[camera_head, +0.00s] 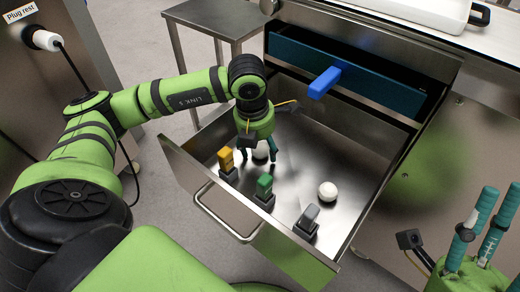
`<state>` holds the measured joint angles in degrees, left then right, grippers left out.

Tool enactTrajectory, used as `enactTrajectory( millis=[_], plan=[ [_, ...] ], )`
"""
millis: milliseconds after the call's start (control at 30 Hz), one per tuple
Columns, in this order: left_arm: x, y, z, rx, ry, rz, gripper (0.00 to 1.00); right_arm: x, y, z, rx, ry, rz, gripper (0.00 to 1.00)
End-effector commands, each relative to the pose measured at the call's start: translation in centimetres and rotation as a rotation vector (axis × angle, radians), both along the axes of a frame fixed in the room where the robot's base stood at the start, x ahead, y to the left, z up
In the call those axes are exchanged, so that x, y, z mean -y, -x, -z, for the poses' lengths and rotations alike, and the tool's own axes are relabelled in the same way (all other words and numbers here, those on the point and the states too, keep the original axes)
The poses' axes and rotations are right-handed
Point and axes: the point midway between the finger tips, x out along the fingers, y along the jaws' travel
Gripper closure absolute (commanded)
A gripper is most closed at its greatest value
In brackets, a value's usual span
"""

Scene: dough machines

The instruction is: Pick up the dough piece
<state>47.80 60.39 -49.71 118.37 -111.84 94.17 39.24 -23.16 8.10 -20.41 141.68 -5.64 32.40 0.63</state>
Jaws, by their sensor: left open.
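Two round white dough pieces lie in the open metal drawer (355,165). One dough piece (261,151) is under my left gripper (259,150), whose open teal fingers reach down around it; the gripper partly hides it. I cannot tell whether the fingers touch it. The other dough piece (327,191) lies free to the right. My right gripper (480,228) is at the lower right, outside the drawer, with its teal fingers apart and pointing up; nothing shows between them.
Yellow (226,160), green (264,187) and grey (308,217) upright pieces stand along the drawer's front wall. A blue block-like piece (325,82) juts over the drawer's back. A side table (213,20) stands behind; a plug rest (45,40) is at far left.

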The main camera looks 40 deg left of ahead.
Motion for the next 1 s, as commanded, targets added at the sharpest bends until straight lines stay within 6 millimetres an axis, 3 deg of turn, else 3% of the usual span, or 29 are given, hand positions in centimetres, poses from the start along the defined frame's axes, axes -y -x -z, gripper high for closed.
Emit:
enactTrajectory(
  millis=[67, 200, 233, 733, 867, 1000],
  plan=[
    [0.0, 0.0, 0.0, 0.0, 0.0, 0.0, 0.34, 0.0, 0.0, 0.0, -0.001, 0.0, 0.0, 0.6],
    [0.0, 0.0, -0.1, 0.0, 0.0, 0.0, 0.86, 0.0, 0.0, 0.0, -0.001, 0.0, 0.0, 0.6],
    [0.0, 0.0, -0.1, 0.0, 0.0, 0.0, 0.92, 0.0, 0.0, 0.0, -0.001, 0.0, 0.0, 0.6],
    [0.0, -0.1, -0.7, 0.002, 0.0, -0.001, 0.92, -0.1, -0.1, -0.2, -0.007, 0.004, 0.002, 0.6],
    [0.0, -0.1, -2.1, 0.004, 0.002, -0.001, 0.92, -0.3, -0.4, -0.6, -0.022, 0.014, 0.003, 0.6],
    [0.0, -0.1, -4.9, 0.005, 0.001, -0.001, 0.92, -1.2, -0.7, -0.5, -0.099, 0.056, -0.005, 0.6]
  ],
)
